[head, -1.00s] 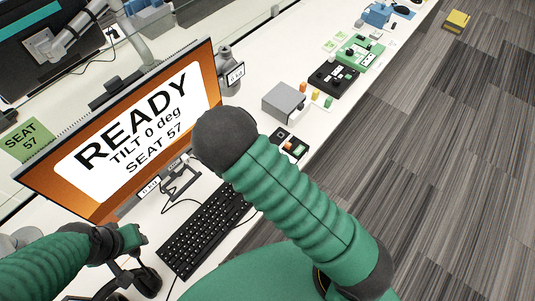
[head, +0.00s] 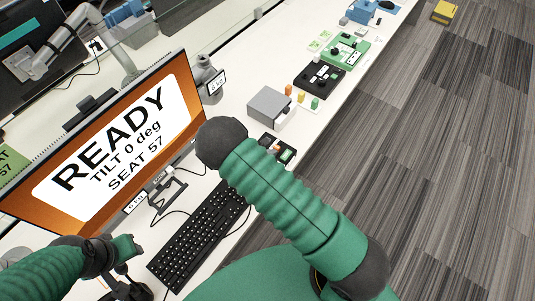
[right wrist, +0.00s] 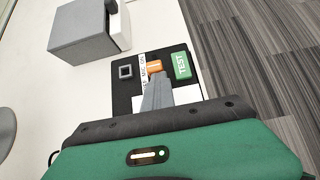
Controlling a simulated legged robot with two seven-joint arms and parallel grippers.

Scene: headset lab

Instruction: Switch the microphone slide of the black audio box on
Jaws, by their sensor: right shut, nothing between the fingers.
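The black audio box (head: 288,151) lies on the white desk, partly covered by my right arm in the head view. In the right wrist view, the box (right wrist: 125,92) shows an orange slide (right wrist: 154,66) beside a white strip with small lettering, a green TEST button (right wrist: 181,65) and a grey square part (right wrist: 125,71). My right gripper (right wrist: 157,88) is shut and empty, its grey fingertips right at the near side of the slide; I cannot tell if they touch. My left gripper (head: 127,247) is above a black headset at lower left; its jaws are unclear.
A grey box (head: 270,107) stands just beyond the audio box. Small coloured pieces, a black device (head: 319,78) and a green device (head: 347,51) are further along. A keyboard (head: 198,236) and the READY monitor (head: 115,140) are left. Carpet lies right of the desk edge.

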